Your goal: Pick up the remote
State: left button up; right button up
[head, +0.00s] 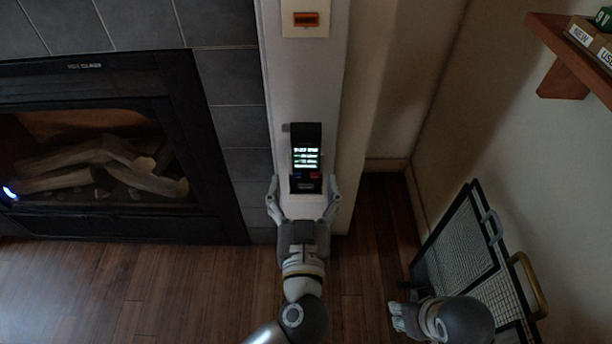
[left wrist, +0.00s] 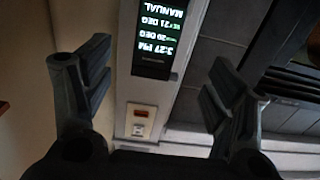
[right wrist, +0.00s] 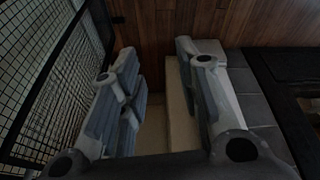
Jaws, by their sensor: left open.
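The remote (head: 305,158) is a black upright device with a lit screen, mounted on a white column. In the left wrist view the remote (left wrist: 158,42) appears upside down, with green and white text. My left gripper (head: 303,188) is open, with one finger to each side of the remote's lower end. The fingers look apart from it; the depth gap is hard to judge. My right gripper (head: 398,318) is low at the right, away from the remote. In the right wrist view its fingers (right wrist: 157,60) are spread with nothing between them.
A switch plate (head: 305,19) is on the column above the remote. A fireplace (head: 100,165) with logs stands at the left. A mesh screen (head: 465,250) stands close to my right arm. A wooden shelf (head: 570,55) juts from the right wall.

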aim_at(306, 153)
pick_arm(q)
jog(key=w+b, duration=0.1)
jog(key=w, duration=0.4)
jog(key=shift+w, duration=0.25)
jog(key=w+b, duration=0.1)
jog(key=w, duration=0.1)
jog(key=w+b, duration=0.1)
jog(key=w, duration=0.1)
jog(key=shift+w+d+r+b, duration=0.1)
jog(key=shift+w+d+b, duration=0.1)
jog(key=shift+w+b, duration=0.15)
jog(key=shift+w, duration=0.25)
pick_arm(e)
jog(key=w+a+r+t+y, duration=0.1)
jog(key=w+a+r+t, duration=0.1)
jog(key=w, duration=0.4)
jog(key=w+a+r+t+y, duration=0.1)
jog(key=w+a+r+t, duration=0.1)
jog(key=w+r+t, duration=0.2)
jog(key=w+t, duration=0.2)
jog(key=w, duration=0.1)
jog(key=shift+a+r, duration=0.25)
pick_arm(q)
jog(key=shift+c, duration=0.2)
pick_arm(e)
jog(key=shift+w, duration=0.1)
pick_arm(q)
jog(key=shift+r, duration=0.1)
jog(key=c, duration=1.5)
